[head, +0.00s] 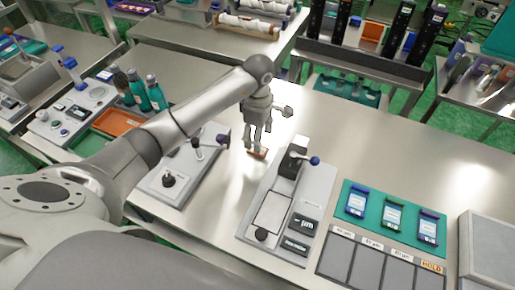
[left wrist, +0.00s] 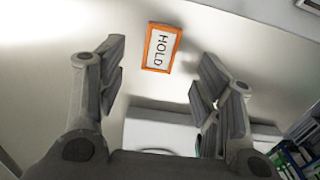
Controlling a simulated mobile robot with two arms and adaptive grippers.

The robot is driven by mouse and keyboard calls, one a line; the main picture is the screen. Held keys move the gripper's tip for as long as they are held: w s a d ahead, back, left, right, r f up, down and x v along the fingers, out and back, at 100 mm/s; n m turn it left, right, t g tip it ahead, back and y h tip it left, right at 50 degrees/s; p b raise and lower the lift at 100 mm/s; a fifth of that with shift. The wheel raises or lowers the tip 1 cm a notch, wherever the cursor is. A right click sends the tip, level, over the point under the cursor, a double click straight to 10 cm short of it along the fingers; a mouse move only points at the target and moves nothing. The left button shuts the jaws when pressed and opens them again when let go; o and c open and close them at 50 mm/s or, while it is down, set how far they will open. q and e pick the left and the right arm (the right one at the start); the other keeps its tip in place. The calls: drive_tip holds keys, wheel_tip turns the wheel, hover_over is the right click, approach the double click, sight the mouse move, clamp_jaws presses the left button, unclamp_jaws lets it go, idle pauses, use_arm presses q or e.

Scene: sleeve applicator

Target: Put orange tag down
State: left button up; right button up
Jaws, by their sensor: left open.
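The orange tag (head: 258,154) lies on the bare steel table, just under the fingertips of my left gripper (head: 257,146). In the left wrist view it is a white card with an orange border (left wrist: 161,48), reading HOLD. My left gripper's fingers are spread wide there, one on each side of the tag, with visible gaps and no contact. The small height between fingertips and table cannot be judged exactly. My right gripper is not shown.
A grey device with a blue-knobbed lever (head: 266,218) stands right of the tag, another lever device (head: 170,180) left. Steel beyond the tag is clear.

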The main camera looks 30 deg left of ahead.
use_arm(q)
wheel_tip(320, 180, down, 4)
drive_tip(key=shift+s+f+p, duration=0.1)
drive_tip(key=shift+p, duration=1)
drive_tip(key=shift+a+f, duration=0.1)
drive_tip(key=shift+f, duration=0.45)
drive_tip(key=c, duration=1)
